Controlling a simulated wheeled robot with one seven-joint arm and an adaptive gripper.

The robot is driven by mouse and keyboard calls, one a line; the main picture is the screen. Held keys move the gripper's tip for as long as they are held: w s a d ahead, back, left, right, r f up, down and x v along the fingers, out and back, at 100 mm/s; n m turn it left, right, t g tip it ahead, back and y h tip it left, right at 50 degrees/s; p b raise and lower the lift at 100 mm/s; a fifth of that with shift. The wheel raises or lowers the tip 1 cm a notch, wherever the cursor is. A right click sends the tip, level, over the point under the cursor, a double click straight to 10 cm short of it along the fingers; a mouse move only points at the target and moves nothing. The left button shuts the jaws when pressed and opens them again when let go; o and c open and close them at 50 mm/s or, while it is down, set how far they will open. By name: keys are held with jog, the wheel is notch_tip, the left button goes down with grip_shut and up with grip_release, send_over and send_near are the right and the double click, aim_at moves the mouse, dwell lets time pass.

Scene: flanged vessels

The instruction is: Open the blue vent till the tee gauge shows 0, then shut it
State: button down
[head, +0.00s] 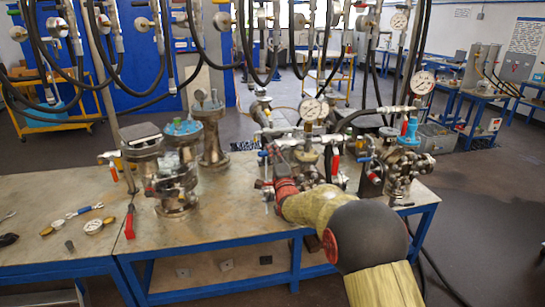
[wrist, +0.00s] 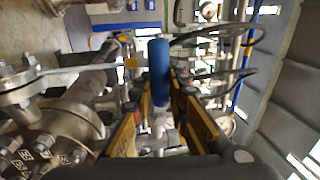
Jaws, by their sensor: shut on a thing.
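The blue vent handle (wrist: 158,72) stands between the two yellow-edged fingers of my gripper (wrist: 161,92) in the wrist view, and the jaws are shut on it. In the head view my arm reaches the middle of the fittings on the bench, where the gripper and the handle are largely hidden. A round white-faced gauge (head: 311,108) stands upright above the central fittings, close to my gripper. Another gauge (head: 421,82) stands higher to the right. I cannot tell which is the tee gauge, and the needles are too small to read.
A red-handled valve (head: 334,165) is close to the right of my wrist. A flanged vessel (head: 402,165) stands at the right and others at the left. Loose tools and gauges lie on the bench (head: 40,190) at left. Black hoses hang above.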

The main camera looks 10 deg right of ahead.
dwell(0.5)
jog(key=c, duration=1.7)
grip_release()
jog(key=s, duration=0.4)
jog(key=s+f, duration=0.1)
jog(key=s, duration=0.3)
jog(key=s+f, duration=0.1)
jog(key=s, duration=0.2)
jog(key=shift+s+f, duration=0.15)
jog(key=shift+s, duration=0.25)
